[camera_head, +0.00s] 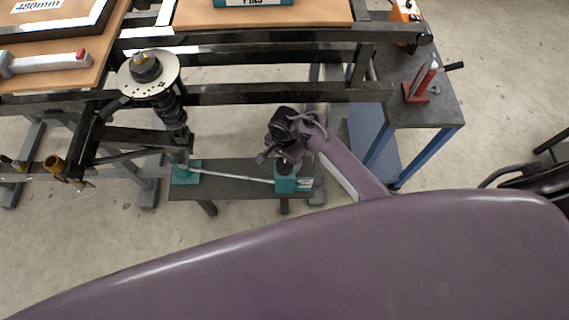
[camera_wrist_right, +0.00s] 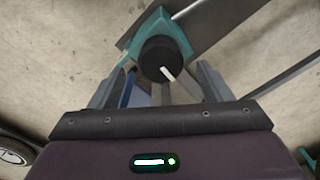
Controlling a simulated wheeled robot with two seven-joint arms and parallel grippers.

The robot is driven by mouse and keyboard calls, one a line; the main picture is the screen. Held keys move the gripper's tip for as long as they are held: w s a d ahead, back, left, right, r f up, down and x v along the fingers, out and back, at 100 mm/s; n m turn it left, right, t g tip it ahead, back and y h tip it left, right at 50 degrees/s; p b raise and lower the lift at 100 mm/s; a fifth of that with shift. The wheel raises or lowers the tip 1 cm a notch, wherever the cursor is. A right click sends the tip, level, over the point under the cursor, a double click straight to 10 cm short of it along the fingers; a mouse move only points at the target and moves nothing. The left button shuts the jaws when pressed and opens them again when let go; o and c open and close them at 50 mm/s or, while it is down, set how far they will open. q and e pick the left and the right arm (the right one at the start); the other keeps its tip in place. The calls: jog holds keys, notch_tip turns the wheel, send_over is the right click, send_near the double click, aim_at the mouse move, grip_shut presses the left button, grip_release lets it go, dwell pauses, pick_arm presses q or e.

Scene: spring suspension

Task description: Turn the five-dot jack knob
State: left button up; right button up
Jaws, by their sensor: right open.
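A black round jack knob (camera_wrist_right: 163,60) with a white pointer line sits on a teal block (camera_wrist_right: 176,32) in the right wrist view. No dots can be made out on it. My right gripper (camera_wrist_right: 160,82) is open, with one finger on each side of the knob's near edge; I cannot tell whether they touch it. In the head view my right gripper (camera_head: 280,157) is above the right teal block (camera_head: 293,180) of a low dark bench, and it largely hides the knob there. My left gripper is not in view.
A thin rod links that block to another teal block (camera_head: 186,173) under the spring strut (camera_head: 172,110). Dark frame rails (camera_head: 260,94) run behind my right gripper. A blue-legged table (camera_head: 437,98) with a red tool stands at right. Floor is clear in front of the bench.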

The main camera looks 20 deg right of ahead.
aim_at(285, 164)
jog(key=shift+f+b, duration=0.35)
jog(key=shift+f, duration=1.95)
jog(key=shift+c, duration=0.4)
jog(key=c, duration=0.9)
jog(key=shift+r+n, duration=0.1)
jog(key=shift+n, duration=0.2)
